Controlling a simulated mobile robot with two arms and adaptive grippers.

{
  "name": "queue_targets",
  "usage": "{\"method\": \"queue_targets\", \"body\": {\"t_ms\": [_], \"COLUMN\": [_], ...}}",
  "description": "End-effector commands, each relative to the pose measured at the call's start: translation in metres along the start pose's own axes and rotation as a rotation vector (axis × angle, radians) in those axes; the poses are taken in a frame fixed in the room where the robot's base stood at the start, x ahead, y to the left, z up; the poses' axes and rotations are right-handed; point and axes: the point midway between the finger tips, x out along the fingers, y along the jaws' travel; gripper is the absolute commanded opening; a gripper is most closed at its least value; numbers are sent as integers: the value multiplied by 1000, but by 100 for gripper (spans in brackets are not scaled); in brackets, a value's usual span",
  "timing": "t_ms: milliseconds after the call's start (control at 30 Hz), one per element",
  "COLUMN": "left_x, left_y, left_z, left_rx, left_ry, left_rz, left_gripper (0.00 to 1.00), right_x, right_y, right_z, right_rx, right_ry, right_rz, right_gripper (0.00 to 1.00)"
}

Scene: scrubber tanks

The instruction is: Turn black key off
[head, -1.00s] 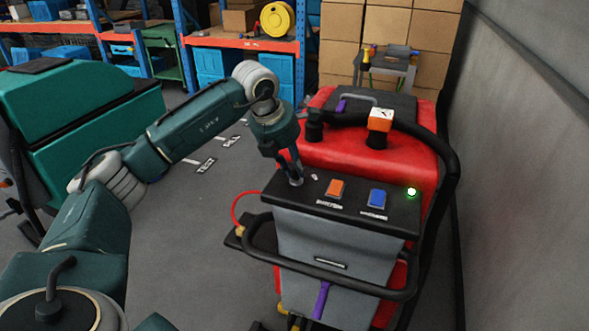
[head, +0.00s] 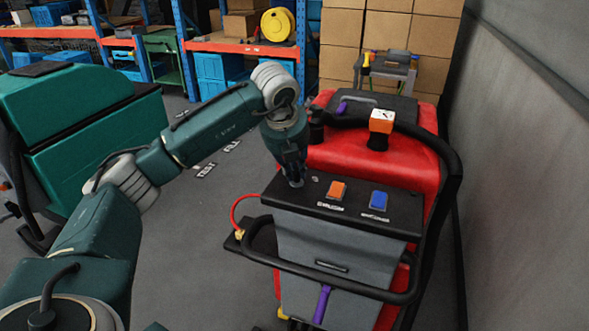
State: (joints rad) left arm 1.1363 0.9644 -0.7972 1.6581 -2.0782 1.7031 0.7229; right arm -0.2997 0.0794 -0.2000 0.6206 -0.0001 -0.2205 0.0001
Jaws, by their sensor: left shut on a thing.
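The red and grey scrubber machine (head: 375,150) stands right of centre, with a black control panel (head: 345,205) on its near top. My left gripper (head: 296,182) points down at the panel's left end and is shut there. The black key is hidden by the fingers, so its angle cannot be seen; the gripper appears to be shut on it. No lit green lamp shows at the panel's right end. My right gripper is not in view.
An orange button (head: 337,190) and a blue button (head: 378,200) sit right of my gripper. A black handle bar (head: 330,283) crosses the machine's front. A teal machine (head: 95,130) stands at left, a grey wall (head: 530,140) at right. Open floor lies between the machines.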

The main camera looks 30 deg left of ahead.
Motion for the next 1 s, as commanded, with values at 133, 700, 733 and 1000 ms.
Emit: {"method": "queue_targets", "body": {"t_ms": [133, 700, 733, 1000], "left_x": [-2, -5, -8, -59], "left_y": [1, 0, 0, 0], "left_z": [2, 1, 1, 2], "left_rx": [-4, -1, -2, -1], "left_ry": [-5, -2, -3, -7], "left_rz": [0, 0, 0, -2], "left_gripper": [0, 36, 36, 36], "right_x": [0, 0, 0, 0], "right_y": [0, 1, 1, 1], "right_z": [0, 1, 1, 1], "right_rx": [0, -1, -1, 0], "right_ry": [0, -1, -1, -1], "right_rz": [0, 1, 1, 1], "right_gripper": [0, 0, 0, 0]}}
